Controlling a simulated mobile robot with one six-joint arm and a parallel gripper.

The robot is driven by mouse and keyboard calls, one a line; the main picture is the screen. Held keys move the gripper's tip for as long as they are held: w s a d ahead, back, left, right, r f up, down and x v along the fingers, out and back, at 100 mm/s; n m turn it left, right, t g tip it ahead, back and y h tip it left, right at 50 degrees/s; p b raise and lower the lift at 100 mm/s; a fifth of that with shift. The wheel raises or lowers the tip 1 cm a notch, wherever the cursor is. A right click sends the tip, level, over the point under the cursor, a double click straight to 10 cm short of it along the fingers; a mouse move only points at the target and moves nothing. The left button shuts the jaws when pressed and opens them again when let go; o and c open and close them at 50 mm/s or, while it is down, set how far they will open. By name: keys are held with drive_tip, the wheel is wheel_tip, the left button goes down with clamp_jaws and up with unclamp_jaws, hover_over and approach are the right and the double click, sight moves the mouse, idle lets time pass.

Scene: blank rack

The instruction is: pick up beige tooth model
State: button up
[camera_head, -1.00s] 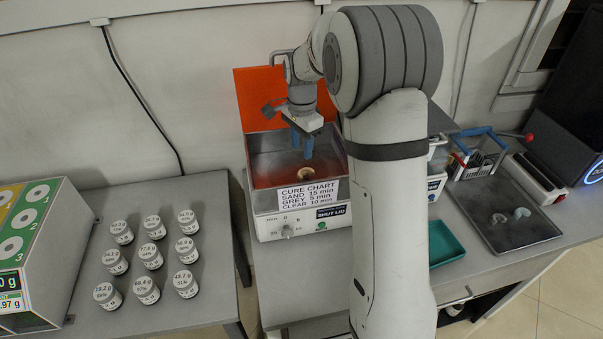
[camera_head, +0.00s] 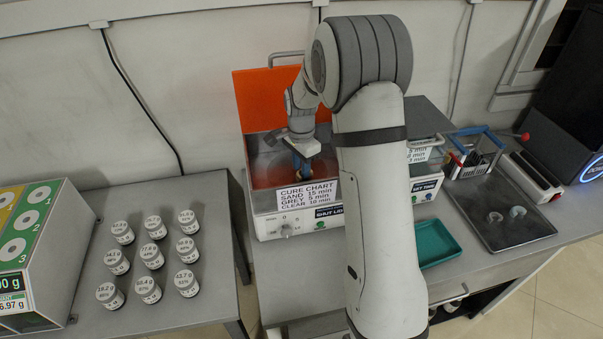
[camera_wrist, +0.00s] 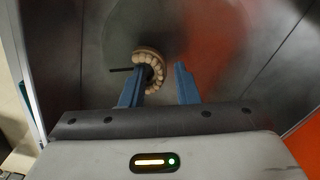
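The beige tooth model (camera_wrist: 151,62), a horseshoe-shaped arch of teeth, lies on the metal floor of the cure box (camera_head: 262,200). My gripper (camera_head: 301,166) is down inside the box and mostly hides the model in the head view. In the wrist view my gripper (camera_wrist: 164,75) has its two blue fingers apart with a gap between them. The left finger's tip overlaps the model's open inner side, and the right finger is to the right of the model. I cannot tell whether either finger touches it.
The box's orange lid (camera_head: 262,98) stands open behind. Walls surround the gripper. To the right are a second cure unit (camera_head: 425,190), a teal tray (camera_head: 437,243) and a dark tray (camera_head: 500,232) with two pale arches. Several labelled jars (camera_head: 152,257) stand left.

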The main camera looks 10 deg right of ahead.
clamp_jaws()
drive_tip(key=shift+r, duration=0.1)
